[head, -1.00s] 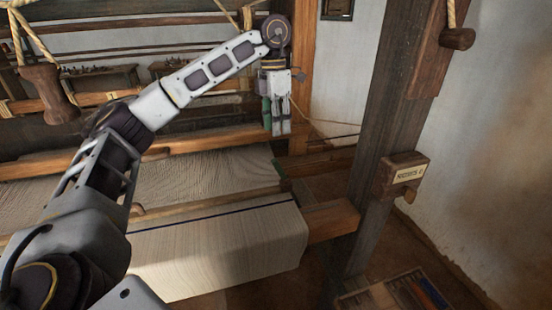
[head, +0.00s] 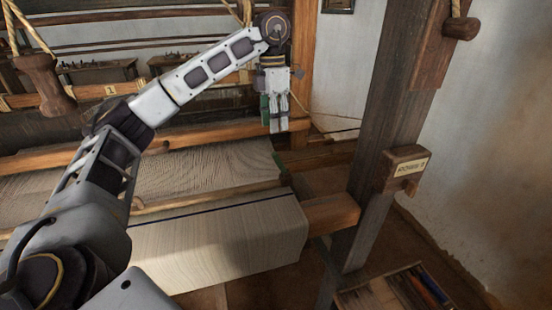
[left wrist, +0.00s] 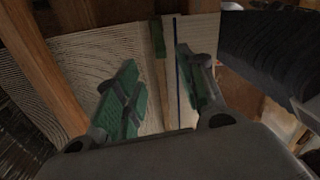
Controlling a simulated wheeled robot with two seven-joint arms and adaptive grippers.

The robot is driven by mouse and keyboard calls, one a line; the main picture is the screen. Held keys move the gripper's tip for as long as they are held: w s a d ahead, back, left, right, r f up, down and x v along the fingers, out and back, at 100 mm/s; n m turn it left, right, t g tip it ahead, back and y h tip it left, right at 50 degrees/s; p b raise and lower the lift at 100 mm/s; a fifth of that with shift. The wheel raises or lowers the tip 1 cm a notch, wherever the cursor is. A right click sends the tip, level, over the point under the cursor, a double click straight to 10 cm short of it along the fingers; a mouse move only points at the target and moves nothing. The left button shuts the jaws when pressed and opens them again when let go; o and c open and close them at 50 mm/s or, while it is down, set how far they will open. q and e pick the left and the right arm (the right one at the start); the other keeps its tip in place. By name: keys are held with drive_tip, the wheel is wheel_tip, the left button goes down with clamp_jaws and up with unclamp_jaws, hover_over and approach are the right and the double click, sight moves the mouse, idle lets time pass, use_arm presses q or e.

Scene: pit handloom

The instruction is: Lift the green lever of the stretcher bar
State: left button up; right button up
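That bar (head: 215,196) crosses the cloth in the head view. My left gripper (head: 277,130) points down above the cloth's right edge. In the left wrist view its two green-padded fingers (left wrist: 157,58) are apart with nothing between them; the lever shows beyond the gap. My right gripper is out of view.
Striped cloth (head: 225,250) covers the front beam. A thick wooden post (head: 375,120) with a labelled block (head: 406,168) stands to the right. A tray of tools (head: 395,295) is at lower right. A wooden handle (head: 42,85) hangs on cords at left.

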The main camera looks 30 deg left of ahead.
sight(276, 157)
use_arm(q)
drive_tip(key=shift+s+d+f+b, duration=0.1)
drive_tip(key=shift+f+b, duration=0.45)
drive_tip(key=shift+f, duration=1.45)
drive_tip(key=shift+s+d+f+p, duration=0.15)
drive_tip(key=shift+f+p, duration=0.1)
drive_tip(key=shift+f, duration=1.8)
drive_tip(key=shift+d+f+p, duration=0.15)
drive_tip(key=shift+f+p, duration=0.1)
drive_tip(key=shift+f, duration=1.75)
clamp_jaws()
